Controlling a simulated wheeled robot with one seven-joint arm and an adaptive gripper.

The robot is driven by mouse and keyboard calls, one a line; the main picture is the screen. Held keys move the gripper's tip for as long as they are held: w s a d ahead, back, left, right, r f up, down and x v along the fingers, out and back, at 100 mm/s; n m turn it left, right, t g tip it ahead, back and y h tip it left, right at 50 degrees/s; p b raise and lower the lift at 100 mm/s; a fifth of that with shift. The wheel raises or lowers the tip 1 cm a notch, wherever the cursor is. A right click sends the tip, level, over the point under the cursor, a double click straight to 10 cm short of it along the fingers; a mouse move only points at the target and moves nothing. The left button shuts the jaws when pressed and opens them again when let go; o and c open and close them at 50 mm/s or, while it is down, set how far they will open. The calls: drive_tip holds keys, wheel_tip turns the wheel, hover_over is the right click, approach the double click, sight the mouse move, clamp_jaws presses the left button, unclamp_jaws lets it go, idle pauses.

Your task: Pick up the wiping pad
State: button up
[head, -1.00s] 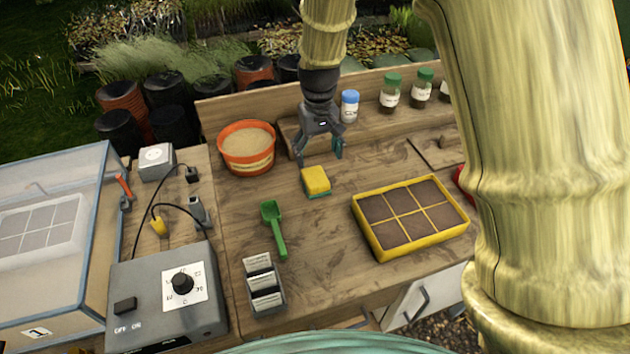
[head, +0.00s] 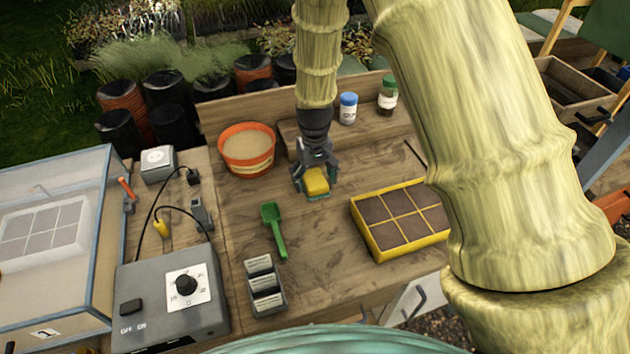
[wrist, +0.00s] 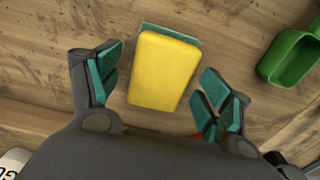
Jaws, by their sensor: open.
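The wiping pad (head: 316,182) is a yellow block with a green underside, lying on the wooden bench. In the wrist view the pad (wrist: 163,72) lies between my gripper's two fingers, with a gap visible on each side. My gripper (head: 316,188) is open, low over the bench around the pad. In the wrist view its teal-padded fingertips (wrist: 162,90) stand left and right of the pad. The pad's near end comes close to the gripper's dark body.
A green scoop (head: 273,230) lies in front of the pad; it also shows in the wrist view (wrist: 291,56). A terracotta pot (head: 246,150) stands to the left. A yellow-rimmed tray (head: 385,249) lies to the right. A blue-capped jar (head: 347,108) stands behind on a ledge.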

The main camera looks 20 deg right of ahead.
sight(314, 179)
drive_tip(key=shift+f, duration=0.25)
drive_tip(key=c, duration=1.1)
drive_tip(key=shift+r+b, duration=1.1)
drive_tip(key=shift+r, duration=3.95)
